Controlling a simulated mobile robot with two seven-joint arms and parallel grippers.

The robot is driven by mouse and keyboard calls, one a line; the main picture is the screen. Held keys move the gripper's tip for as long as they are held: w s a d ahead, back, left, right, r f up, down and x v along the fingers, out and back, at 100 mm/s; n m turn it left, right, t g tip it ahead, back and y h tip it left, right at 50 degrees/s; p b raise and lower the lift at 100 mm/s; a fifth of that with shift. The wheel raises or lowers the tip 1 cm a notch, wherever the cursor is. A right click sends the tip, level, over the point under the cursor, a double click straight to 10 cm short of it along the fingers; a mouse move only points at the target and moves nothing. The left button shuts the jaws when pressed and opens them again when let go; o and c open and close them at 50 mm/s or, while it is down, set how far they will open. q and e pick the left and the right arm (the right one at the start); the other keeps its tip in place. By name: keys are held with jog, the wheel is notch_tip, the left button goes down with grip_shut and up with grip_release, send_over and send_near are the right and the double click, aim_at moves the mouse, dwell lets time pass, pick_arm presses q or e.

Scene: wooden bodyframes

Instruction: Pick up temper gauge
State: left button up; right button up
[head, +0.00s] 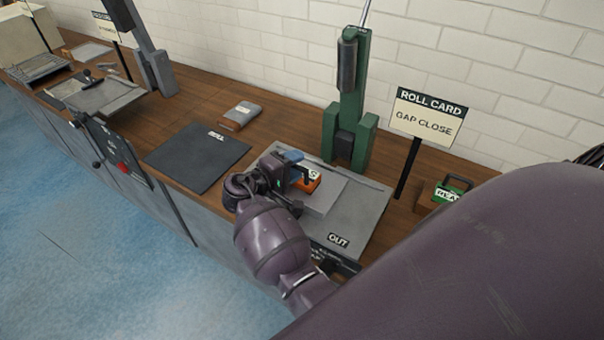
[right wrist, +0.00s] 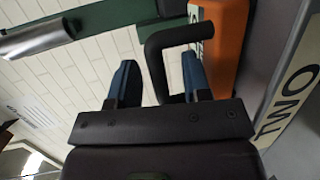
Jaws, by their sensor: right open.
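An orange block with a black handle, which looks like the temper gauge (head: 309,184), sits on a grey plate in the head view. A white label shows on it, only partly readable. In the right wrist view the orange block (right wrist: 222,45) is at the upper right, and its black bent handle (right wrist: 157,65) reaches between my fingers. My right gripper (head: 285,170) is at the block's left side. Its two blue fingers (right wrist: 160,82) are apart, with part of the handle between them; I cannot tell whether they touch it. My left gripper is not in view.
A green stand (head: 350,115) rises just behind the block. A "ROLL CARD GAP CLOSE" sign (head: 425,118) and a green labelled block (head: 447,192) are to the right. A dark mat (head: 195,158) lies bare on the left.

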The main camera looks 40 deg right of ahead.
jog(key=shift+a, duration=0.15)
jog(key=shift+c, duration=0.6)
grip_shut()
jog(key=shift+r, duration=0.15)
